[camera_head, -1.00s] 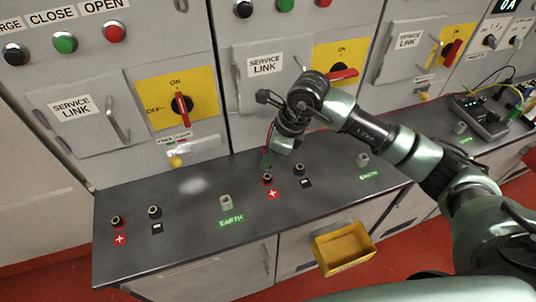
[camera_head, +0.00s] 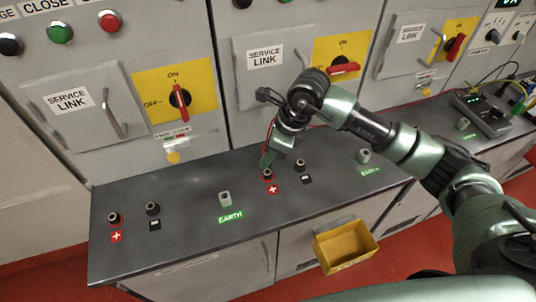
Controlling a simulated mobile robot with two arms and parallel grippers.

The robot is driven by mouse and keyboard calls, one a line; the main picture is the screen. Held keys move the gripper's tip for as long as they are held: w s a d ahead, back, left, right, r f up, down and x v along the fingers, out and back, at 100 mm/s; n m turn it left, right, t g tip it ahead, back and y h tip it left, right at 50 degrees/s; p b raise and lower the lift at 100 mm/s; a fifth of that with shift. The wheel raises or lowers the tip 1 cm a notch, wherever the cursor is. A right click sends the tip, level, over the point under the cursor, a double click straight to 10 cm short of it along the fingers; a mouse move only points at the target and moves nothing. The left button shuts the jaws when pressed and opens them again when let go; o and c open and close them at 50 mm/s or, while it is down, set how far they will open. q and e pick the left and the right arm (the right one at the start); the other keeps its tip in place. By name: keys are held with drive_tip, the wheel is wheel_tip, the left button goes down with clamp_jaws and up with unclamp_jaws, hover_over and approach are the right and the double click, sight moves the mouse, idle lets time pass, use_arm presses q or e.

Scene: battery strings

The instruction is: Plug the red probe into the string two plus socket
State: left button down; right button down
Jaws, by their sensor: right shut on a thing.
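My right gripper (camera_head: 267,161) points down just above and behind the middle plus socket (camera_head: 267,174), which has a red plus label beside it. The gripper is shut. A thin strip of red, likely the red probe or its lead (camera_head: 268,132), shows beside the wrist; the rest of it is hidden by the gripper. The fingertips overlap the back of the socket in this view, so I cannot tell whether the probe touches it. The black-labelled socket (camera_head: 300,166) is to the right. My left gripper is not in view.
Left on the grey bench (camera_head: 185,235) are another plus socket (camera_head: 114,219), a minus socket (camera_head: 153,209) and an earth post (camera_head: 225,198). Another earth post (camera_head: 364,156) stands to the right. A yellow bin (camera_head: 345,247) hangs at the front. A meter (camera_head: 482,114) sits far right. Cabinets with switches rise behind.

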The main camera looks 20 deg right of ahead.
drive_tip(key=shift+b, duration=0.55)
idle(1.0)
drive_tip(key=shift+f+b, duration=1.8)
drive_tip(key=shift+b, duration=0.05)
drive_tip(key=c, duration=1.1)
unclamp_jaws()
drive_tip(key=shift+c, duration=0.2)
drive_tip(key=shift+r, duration=0.1)
drive_tip(key=b+v, duration=0.1)
drive_tip(key=v, duration=0.6)
drive_tip(key=shift+s+d+r, duration=0.15)
drive_tip(key=shift+d+r, duration=0.05)
drive_tip(key=shift+r, duration=0.15)
drive_tip(key=shift+f, duration=0.1)
